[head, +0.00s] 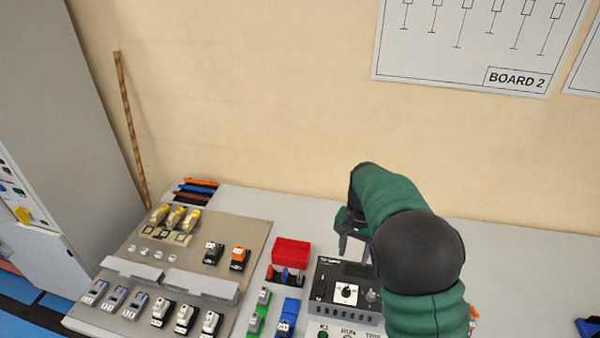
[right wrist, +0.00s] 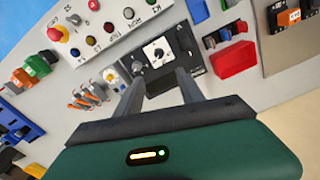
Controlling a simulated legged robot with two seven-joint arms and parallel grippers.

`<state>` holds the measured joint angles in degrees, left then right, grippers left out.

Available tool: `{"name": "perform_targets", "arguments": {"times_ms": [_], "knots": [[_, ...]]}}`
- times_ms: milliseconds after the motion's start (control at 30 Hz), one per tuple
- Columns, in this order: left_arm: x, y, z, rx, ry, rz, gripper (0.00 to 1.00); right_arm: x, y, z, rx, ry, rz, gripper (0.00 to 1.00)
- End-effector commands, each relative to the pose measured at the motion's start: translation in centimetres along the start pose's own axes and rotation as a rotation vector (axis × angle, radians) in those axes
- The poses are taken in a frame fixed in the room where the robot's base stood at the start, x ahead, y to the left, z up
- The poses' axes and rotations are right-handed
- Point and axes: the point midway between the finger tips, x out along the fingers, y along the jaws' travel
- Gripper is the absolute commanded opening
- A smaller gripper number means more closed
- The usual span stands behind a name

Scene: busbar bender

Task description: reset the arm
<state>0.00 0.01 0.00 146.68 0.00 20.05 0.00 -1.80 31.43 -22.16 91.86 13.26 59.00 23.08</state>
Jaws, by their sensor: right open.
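My right gripper (head: 352,232) comes in from the right of the head view on a green arm with black joints. It is open, with two grey fingers apart and nothing between them. In the right wrist view the fingers (right wrist: 160,74) point at a black box (right wrist: 197,72) with a white dial plate (right wrist: 157,51) and black knob. In the head view this black box (head: 325,290) stands on the bench just below the gripper, partly hidden by my arm. I cannot tell whether the fingertips touch it. My left gripper is not in view.
A red bin (head: 291,252), blue and green blocks, and a grey board (head: 225,233) with several modules lie left of the box. A control panel with a red emergency button (right wrist: 57,33) is in front. A grey cabinet (head: 40,130) stands left.

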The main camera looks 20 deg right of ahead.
Motion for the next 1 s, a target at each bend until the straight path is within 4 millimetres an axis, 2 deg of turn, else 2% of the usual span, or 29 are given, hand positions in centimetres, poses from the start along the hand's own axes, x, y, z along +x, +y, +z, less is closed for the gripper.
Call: {"name": "perform_targets", "arguments": {"times_ms": [67, 167, 300, 400, 500, 633, 1000], "knots": [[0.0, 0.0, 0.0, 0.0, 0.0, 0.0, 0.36, 0.2, 0.1, 0.8, -0.024, 0.001, -0.006, 0.45], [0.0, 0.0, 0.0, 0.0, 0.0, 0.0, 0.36, 0.7, 0.4, 3.8, -0.134, 0.019, -0.032, 0.45], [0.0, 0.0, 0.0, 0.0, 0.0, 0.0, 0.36, 2.0, 1.4, 11.0, -0.419, 0.09, -0.075, 0.45], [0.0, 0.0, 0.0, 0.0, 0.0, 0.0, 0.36, 3.0, 2.6, 15.6, -0.624, 0.151, -0.09, 0.45], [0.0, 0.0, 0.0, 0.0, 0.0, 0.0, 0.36, 3.6, 3.6, 18.5, -0.764, 0.196, -0.096, 0.45], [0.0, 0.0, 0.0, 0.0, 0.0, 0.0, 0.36, 4.0, 4.1, 19.7, -0.828, 0.216, -0.095, 0.45], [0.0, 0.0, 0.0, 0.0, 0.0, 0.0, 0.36, 4.0, 4.1, 19.7, -0.824, 0.214, -0.095, 0.45]]}}
